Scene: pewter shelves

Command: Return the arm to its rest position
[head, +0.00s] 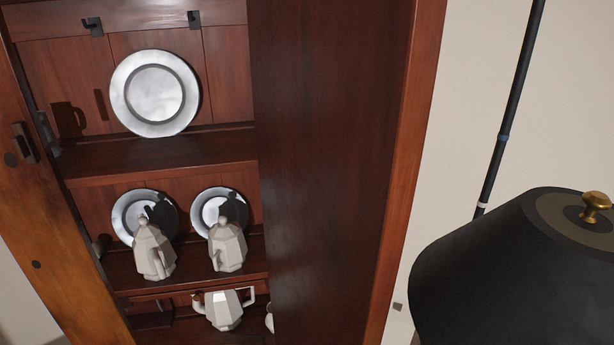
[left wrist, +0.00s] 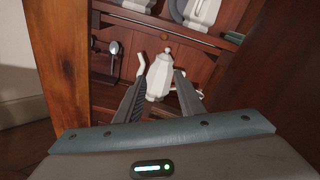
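My left gripper (left wrist: 161,80) shows only in the left wrist view. Its two dark fingers are spread apart, with a white faceted teapot (left wrist: 160,72) visible between and beyond them. I see no clear contact between fingers and teapot. In the head view, a white teapot (head: 223,310) stands upright on the low shelf, its lower part close to the frame's bottom edge. No gripper shows in the head view. My right gripper is in neither view.
A wooden cabinet has a side post (head: 40,190) at left and a broad dark panel (head: 330,170) at right. A large pewter plate (head: 155,93) stands above two smaller plates and two grey pots (head: 153,250). A black lampshade (head: 510,270) is at right. A ladle (left wrist: 115,50) hangs inside.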

